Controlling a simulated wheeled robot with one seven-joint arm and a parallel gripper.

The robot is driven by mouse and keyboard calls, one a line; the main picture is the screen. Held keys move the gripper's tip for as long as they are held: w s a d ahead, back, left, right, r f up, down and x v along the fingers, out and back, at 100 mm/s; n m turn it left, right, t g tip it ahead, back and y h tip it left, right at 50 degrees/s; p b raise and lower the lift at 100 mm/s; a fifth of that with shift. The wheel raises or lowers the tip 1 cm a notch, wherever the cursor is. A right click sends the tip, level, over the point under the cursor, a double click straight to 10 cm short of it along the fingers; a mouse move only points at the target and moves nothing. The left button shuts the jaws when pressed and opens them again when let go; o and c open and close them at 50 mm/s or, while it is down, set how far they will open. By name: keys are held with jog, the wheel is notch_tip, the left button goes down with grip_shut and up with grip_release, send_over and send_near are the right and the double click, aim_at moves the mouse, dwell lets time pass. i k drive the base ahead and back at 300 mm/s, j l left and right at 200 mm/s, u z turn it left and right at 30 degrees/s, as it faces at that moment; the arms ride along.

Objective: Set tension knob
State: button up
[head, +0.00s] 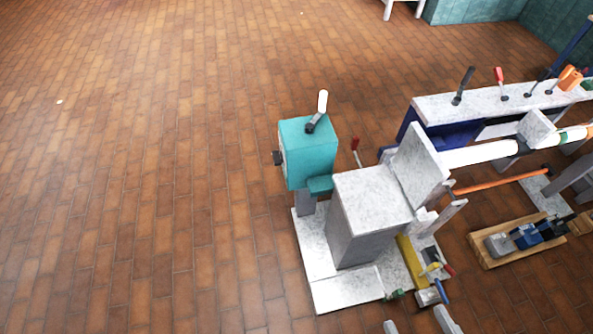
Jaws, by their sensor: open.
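A teal box-shaped unit (309,150) stands on a grey post at the left end of the machine. A small dark knob (277,158) sticks out of its left face. It looks like the tension knob, but no label is readable. A lever with a white grip (322,101) rises from the top of the unit and leans slightly. Nothing touches the knob or the lever. I cannot make out my gripper in this view.
A pale block (369,211) and an upright plate (421,167) stand right of the teal unit. A white tube (480,153) runs right from the plate. A wooden tray (487,256) holds tools. Brick floor left of the machine is clear.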

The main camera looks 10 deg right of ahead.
aim_at(278, 161)
jog(key=i+j, duration=0.45)
jog(key=j, duration=0.15)
jog(key=j+z, duration=0.1)
jog(key=j, duration=0.5)
jog(key=i+j+z, duration=0.1)
jog(key=j, duration=0.4)
jog(key=i+j+z, duration=0.15)
jog(key=j, duration=0.4)
jog(key=j+z, duration=0.1)
jog(key=j, duration=0.4)
jog(key=i+j+z, duration=0.2)
jog(key=i+j, duration=0.4)
jog(key=j, duration=0.15)
